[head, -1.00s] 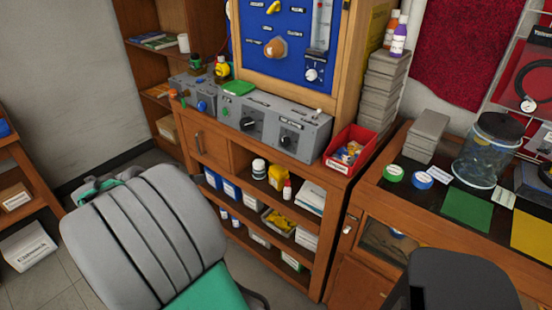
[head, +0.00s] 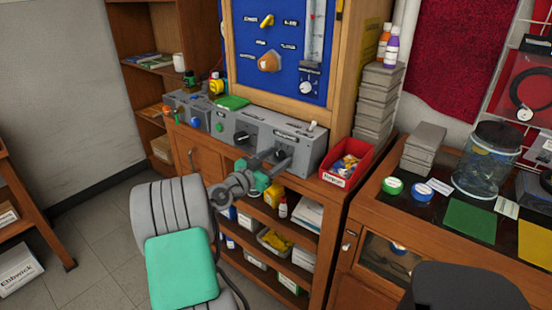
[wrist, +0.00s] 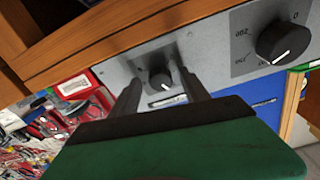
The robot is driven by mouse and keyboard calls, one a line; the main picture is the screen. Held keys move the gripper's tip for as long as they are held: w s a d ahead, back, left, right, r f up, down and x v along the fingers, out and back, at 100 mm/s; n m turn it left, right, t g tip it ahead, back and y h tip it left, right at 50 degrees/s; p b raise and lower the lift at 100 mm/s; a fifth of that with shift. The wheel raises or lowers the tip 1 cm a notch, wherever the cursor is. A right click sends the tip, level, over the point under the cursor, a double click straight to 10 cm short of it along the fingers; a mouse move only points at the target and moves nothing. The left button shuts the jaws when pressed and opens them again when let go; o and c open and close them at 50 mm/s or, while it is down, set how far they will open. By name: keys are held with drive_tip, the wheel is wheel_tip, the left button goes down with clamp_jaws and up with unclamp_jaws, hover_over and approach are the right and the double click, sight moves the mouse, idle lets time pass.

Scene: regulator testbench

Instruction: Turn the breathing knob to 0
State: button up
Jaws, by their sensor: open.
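A grey control box (head: 300,145) on the wooden bench carries a dark knob (wrist: 160,78) with a white pointer line. My gripper (wrist: 160,82) is open, with one finger on each side of this knob; clear contact does not show. In the head view my gripper (head: 272,157) reaches the front of the right box and partly hides its knob. A larger black knob (wrist: 283,43) with a printed scale including 0 sits to the right in the wrist view; it also shows on the left box in the head view (head: 242,137). The labels are too small to tell which is breathing.
A red bin (head: 349,163) stands just right of the boxes. A blue panel (head: 280,75) with a dial rises behind them. Open shelves (head: 270,225) with bottles lie below. A toggle (head: 312,126) sits on the right box's top.

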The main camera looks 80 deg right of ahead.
drive_tip(key=shift+c, duration=0.2)
clamp_jaws()
idle(0.3)
drive_tip(key=shift+f+n, duration=0.1)
drive_tip(key=shift+n, duration=0.2)
